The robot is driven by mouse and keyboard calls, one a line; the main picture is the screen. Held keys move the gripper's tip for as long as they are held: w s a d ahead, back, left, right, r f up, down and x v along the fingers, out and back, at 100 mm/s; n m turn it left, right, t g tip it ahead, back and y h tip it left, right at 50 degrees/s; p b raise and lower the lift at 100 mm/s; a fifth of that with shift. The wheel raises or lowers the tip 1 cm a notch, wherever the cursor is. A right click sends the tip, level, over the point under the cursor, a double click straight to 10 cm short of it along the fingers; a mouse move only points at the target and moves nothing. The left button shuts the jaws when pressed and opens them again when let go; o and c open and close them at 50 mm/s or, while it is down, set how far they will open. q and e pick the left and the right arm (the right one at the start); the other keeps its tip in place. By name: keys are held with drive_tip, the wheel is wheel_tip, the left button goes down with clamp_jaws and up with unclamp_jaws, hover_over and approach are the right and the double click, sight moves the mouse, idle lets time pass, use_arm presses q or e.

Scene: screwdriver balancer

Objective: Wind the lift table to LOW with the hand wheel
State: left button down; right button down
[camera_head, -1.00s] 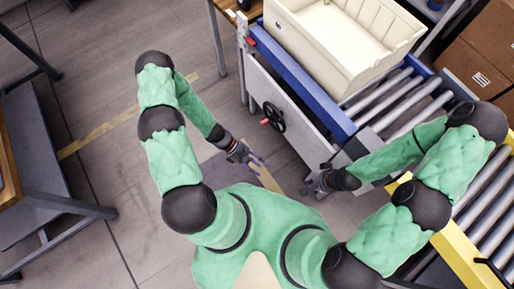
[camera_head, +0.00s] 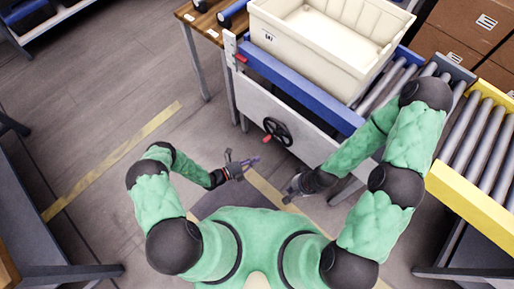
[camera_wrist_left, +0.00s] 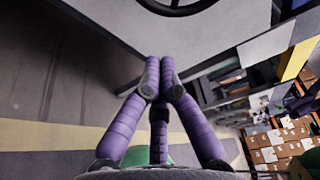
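The hand wheel (camera_head: 278,131) is black, with a red knob (camera_head: 267,140) at its lower left. It is mounted on the pale side panel (camera_head: 258,100) of the lift table, whose top frame (camera_head: 290,82) is blue. Part of the wheel's dark rim (camera_wrist_left: 175,9) shows at the top of the left wrist view. My left gripper (camera_head: 249,163) is below and left of the wheel, apart from it. Its purple fingers (camera_wrist_left: 160,62) come together at the tips with nothing seen between them. My right gripper (camera_head: 293,188) is below the wheel, empty as far as visible; its fingers are unclear.
A cream tote (camera_head: 325,70) stands on the lift table. A yellow-sided roller conveyor (camera_head: 468,200) is at the right, with cardboard boxes (camera_head: 462,27) behind it. A wooden-topped table (camera_head: 204,18) stands left of the lift table. The floor (camera_head: 90,110) at left is open, crossed by yellow tape.

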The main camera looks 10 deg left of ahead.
sight(277, 141)
use_arm(q)
drive_tip(key=r+b+x, duration=0.1)
drive_tip(key=b+x, duration=0.2)
drive_tip(key=x, duration=0.7)
drive_tip(key=shift+w+a+f+b, duration=0.1)
drive_tip(key=shift+w+a+b, duration=0.05)
drive_tip(key=shift+w+a, duration=0.55)
drive_tip(key=shift+w+a+b, duration=0.15)
drive_tip(key=shift+w+a, duration=0.3)
drive_tip(key=shift+a, duration=0.45)
